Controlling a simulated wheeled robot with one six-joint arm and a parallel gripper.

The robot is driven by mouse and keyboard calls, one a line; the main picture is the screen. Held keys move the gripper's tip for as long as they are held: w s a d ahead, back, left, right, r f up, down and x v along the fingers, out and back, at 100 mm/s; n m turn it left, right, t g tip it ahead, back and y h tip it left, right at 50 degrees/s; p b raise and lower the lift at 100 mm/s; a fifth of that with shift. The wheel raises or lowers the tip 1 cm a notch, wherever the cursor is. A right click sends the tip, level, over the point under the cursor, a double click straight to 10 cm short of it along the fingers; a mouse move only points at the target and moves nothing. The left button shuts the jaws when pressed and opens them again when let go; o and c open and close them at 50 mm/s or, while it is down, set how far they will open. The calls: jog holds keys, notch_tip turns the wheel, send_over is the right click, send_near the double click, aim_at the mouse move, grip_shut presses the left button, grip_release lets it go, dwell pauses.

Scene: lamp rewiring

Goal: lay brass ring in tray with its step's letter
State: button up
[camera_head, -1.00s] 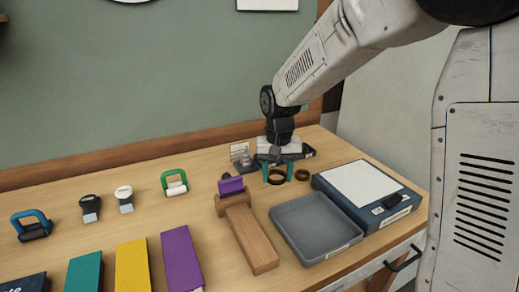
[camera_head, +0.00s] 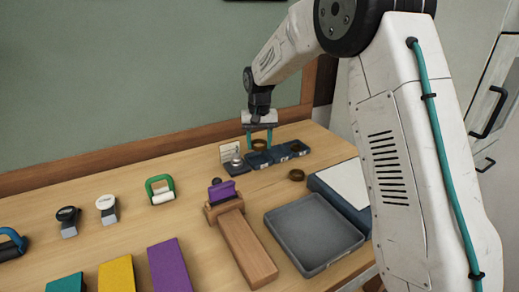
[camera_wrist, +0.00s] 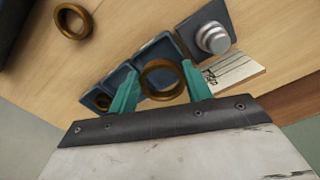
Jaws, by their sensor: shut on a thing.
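My gripper (camera_head: 260,138) is shut on a brass ring (camera_head: 259,145). In the wrist view the ring (camera_wrist: 162,79) sits between the two teal fingers (camera_wrist: 158,88). It appears to be held above a dark blue tray with several compartments (camera_head: 268,163). In the wrist view the ring overlaps the middle of the tray (camera_wrist: 160,44). A smaller brass ring (camera_wrist: 102,101) lies in the end compartment at the left of the wrist view. Another brass ring (camera_head: 297,175) lies on the table, and it also shows in the wrist view (camera_wrist: 61,20). I cannot read any compartment letters.
A silver domed piece on a dark base (camera_wrist: 213,38) and a card with small writing (camera_wrist: 238,76) stand beside the tray. A grey tray (camera_head: 314,233), a wooden stand with a purple piece (camera_head: 244,245), stamps and a green-handled roller (camera_head: 160,190) occupy the table nearer me.

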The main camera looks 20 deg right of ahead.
jog(key=shift+w+f, duration=0.15)
jog(key=shift+w, duration=0.35)
jog(key=shift+d+f, duration=0.1)
jog(key=shift+f, duration=1.55)
jog(key=shift+f, duration=0.6)
jog(key=o, duration=1.1)
jog(key=shift+c, duration=0.2)
jog(key=shift+r, duration=0.1)
notch_tip(320, 180, up, 13)
